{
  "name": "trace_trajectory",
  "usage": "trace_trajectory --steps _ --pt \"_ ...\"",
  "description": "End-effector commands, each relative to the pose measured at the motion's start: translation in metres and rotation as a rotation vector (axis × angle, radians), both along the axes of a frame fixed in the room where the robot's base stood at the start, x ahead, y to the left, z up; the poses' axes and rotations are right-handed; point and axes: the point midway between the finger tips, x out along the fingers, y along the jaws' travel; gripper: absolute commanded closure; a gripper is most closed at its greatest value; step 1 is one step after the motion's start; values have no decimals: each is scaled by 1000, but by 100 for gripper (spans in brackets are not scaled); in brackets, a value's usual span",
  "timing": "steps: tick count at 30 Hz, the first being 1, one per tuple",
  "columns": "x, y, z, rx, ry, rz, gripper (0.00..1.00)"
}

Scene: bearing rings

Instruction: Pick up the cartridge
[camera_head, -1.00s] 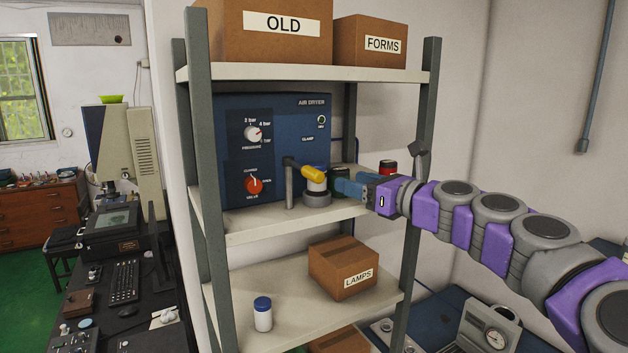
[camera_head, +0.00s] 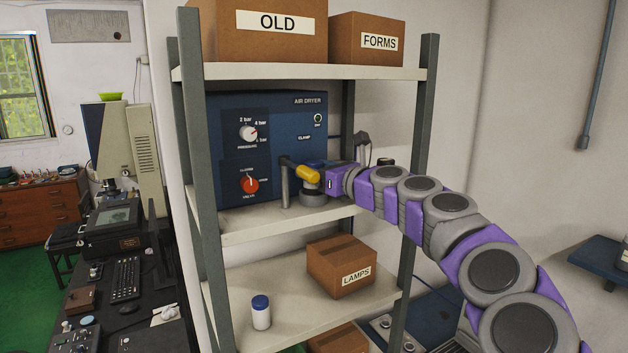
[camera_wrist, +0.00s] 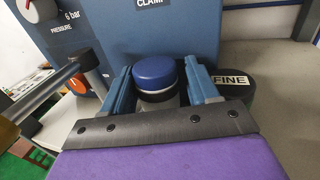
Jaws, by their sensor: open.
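The cartridge, a white cylinder with a blue cap (camera_wrist: 153,72), stands in the wrist view in front of the blue air dryer (camera_head: 270,170). My gripper (camera_wrist: 157,68) is open, with one blue finger on each side of the cap. Some gap shows at the right finger; contact cannot be told. In the head view, my gripper (camera_head: 322,172) mostly hides the cartridge, which is at a grey round base (camera_head: 313,198). A clamp lever with a yellow handle (camera_head: 303,171) is just left of it.
A dark can labelled FINE (camera_wrist: 235,84) stands close to the right finger. A white jar with a blue cap (camera_head: 260,313) and a LAMPS box (camera_head: 341,266) are on the lower shelf. The right shelf post (camera_head: 422,140) is near my arm.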

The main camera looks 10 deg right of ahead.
Motion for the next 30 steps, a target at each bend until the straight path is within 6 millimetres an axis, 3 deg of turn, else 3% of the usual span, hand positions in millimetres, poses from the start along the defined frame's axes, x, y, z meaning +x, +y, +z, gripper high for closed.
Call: trace_trajectory --steps 9,22,30 --pt "3 8 0 -3 1 3 41" --pt "3 6 0 -2 1 2 81" --pt "3 6 1 -3 1 2 82"
